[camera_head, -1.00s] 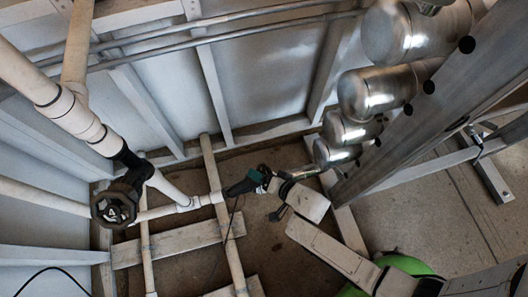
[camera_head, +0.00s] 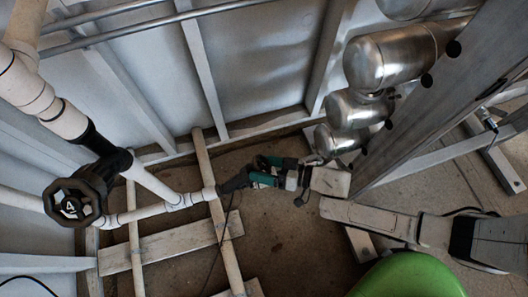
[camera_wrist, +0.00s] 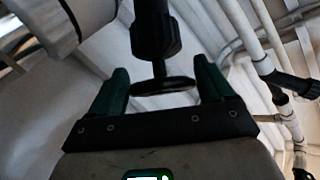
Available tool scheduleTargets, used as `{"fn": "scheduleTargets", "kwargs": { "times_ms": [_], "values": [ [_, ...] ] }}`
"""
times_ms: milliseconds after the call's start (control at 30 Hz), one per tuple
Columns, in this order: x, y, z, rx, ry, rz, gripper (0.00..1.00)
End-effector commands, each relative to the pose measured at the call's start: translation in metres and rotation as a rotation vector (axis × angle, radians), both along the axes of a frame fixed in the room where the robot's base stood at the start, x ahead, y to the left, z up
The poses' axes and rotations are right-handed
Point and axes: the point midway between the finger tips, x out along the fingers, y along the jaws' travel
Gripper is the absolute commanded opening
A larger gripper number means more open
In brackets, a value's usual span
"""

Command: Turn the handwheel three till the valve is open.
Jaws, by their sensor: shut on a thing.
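My gripper (camera_head: 258,172), with green fingers, is at the right end of a low white pipe in the head view, beside a black valve (camera_head: 235,182). In the wrist view, my gripper (camera_wrist: 160,88) is shut on a thin black handwheel (camera_wrist: 160,86), seen nearly edge-on between the two fingers. The black valve body (camera_wrist: 152,30) rises above it in that view. No number can be read on this wheel, and its turn cannot be told. Another black handwheel (camera_head: 75,203), marked 4, is at the left of the head view, apart from my gripper.
White pipes (camera_head: 160,180) run along the left wall. Several shiny metal cylinders (camera_head: 393,55) and a sloping metal beam (camera_head: 430,110) stand at the right. Pale boards (camera_head: 175,243) lie on the brown floor. More black valves (camera_wrist: 293,84) show at right in the wrist view.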

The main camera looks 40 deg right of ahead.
Motion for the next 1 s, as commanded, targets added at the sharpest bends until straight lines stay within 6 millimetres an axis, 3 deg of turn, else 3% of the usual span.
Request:
{"fn": "scheduleTargets", "kwargs": {
  "times_ms": [33, 400, 967, 1000],
  "values": [
    [0.0011, 0.0000, -0.0063, -0.010, -0.020, 0.026, 0.51],
    [0.0026, -0.0014, -0.0035, -0.053, -0.125, 0.135, 0.51],
    [0.0027, -0.0014, -0.0017, -0.059, -0.142, 0.154, 0.51],
    [0.0027, -0.0014, -0.0017, -0.059, -0.142, 0.154, 0.84]
  ]
}}
